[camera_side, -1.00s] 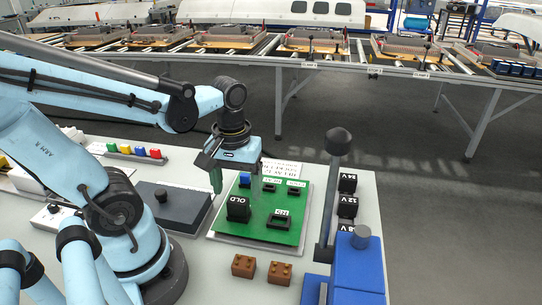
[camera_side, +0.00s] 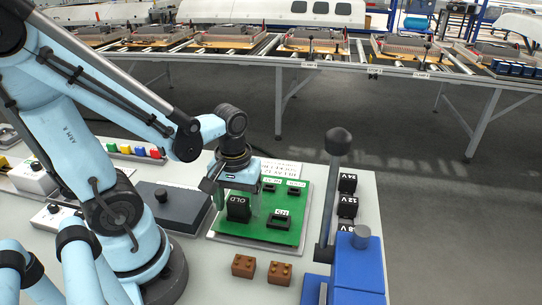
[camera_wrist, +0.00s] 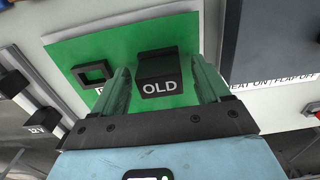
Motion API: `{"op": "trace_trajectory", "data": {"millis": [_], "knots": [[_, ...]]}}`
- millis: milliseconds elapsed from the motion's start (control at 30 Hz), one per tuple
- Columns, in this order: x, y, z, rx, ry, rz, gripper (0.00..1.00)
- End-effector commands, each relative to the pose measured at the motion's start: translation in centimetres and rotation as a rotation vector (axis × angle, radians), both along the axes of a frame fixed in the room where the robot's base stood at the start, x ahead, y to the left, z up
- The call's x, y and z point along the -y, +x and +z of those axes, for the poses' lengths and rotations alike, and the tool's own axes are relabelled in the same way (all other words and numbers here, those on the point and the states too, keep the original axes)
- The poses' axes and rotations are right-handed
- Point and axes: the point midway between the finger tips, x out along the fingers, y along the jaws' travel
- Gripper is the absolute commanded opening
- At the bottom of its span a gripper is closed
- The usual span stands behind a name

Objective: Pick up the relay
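A black relay block marked OLD (camera_side: 238,210) sits upright on the green board (camera_side: 273,240). In the wrist view the OLD relay (camera_wrist: 166,82) lies between the two green fingers of my gripper (camera_wrist: 160,66). The fingers are apart, with green board showing on both sides of the relay. In the side view my gripper (camera_side: 238,203) is low over the board, with one finger on each side of the relay. I cannot tell how deep the fingertips reach beside it.
An empty black socket (camera_side: 281,219) is right of the relay. Black blocks with voltage labels (camera_side: 347,184) stand further right. A tall dark lever (camera_side: 333,190) and blue box (camera_side: 358,265) stand at right. Two brown blocks (camera_side: 243,265) (camera_side: 279,272) lie in front.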

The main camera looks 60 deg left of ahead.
Motion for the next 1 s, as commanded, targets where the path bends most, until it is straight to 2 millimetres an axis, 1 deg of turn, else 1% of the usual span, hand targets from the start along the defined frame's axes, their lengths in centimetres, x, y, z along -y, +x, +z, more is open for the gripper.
{"op": "trace_trajectory", "data": {"millis": [33,300,700,867,1000], "knots": [[0.0,0.0,0.0,0.0,0.0,0.0,0.67],[0.0,0.0,0.0,0.0,0.0,0.0,0.26],[0.0,0.0,0.3,0.0,0.0,0.0,0.26],[0.0,0.0,1.0,0.0,0.0,0.0,0.26],[0.0,0.0,2.0,0.0,0.0,0.0,0.26]]}}
